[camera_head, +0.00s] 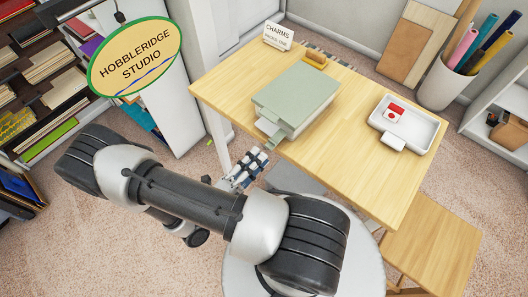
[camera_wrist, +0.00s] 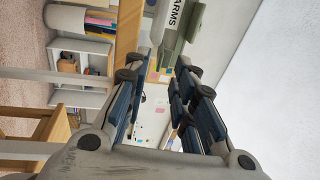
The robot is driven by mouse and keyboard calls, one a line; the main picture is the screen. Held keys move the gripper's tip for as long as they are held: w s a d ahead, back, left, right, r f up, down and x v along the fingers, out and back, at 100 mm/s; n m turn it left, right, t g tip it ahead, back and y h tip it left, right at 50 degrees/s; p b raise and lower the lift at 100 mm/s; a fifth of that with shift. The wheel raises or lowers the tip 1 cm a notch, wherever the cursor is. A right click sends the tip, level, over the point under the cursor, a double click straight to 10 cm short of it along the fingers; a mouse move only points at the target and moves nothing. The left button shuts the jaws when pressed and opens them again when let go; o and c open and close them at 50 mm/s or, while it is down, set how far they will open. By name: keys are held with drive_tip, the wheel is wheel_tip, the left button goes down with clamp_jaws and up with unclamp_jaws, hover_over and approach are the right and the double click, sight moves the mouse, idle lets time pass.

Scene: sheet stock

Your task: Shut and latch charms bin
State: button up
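The charms bin (camera_head: 295,98) is a flat box with a grey-green lid on the wooden table. Its lid lies over the box; a small gap cannot be ruled out. A pale tab (camera_head: 268,128) juts from its near left edge; whether it is latched cannot be told. In the wrist view, part of the green bin (camera_wrist: 184,28) shows at the top, sideways. My gripper (camera_head: 250,168) is off the table's near edge, below and apart from the bin. Its fingers are spread and empty in the wrist view (camera_wrist: 162,80).
A "CHARMS" sign (camera_head: 278,37) and a small brown block (camera_head: 315,60) stand behind the bin. A white tray (camera_head: 424,132) with a red and white piece is to the right. The table (camera_head: 355,165) is clear between. A wooden stool (camera_head: 435,245) stands in front.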

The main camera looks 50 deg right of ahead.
sight(276, 138)
drive_tip(key=shift+d+r, duration=0.15)
drive_tip(key=shift+d, duration=0.75)
drive_tip(key=shift+d+r, duration=0.15)
drive_tip(key=shift+d, duration=0.7)
drive_tip(key=shift+c, duration=0.4)
clamp_jaws()
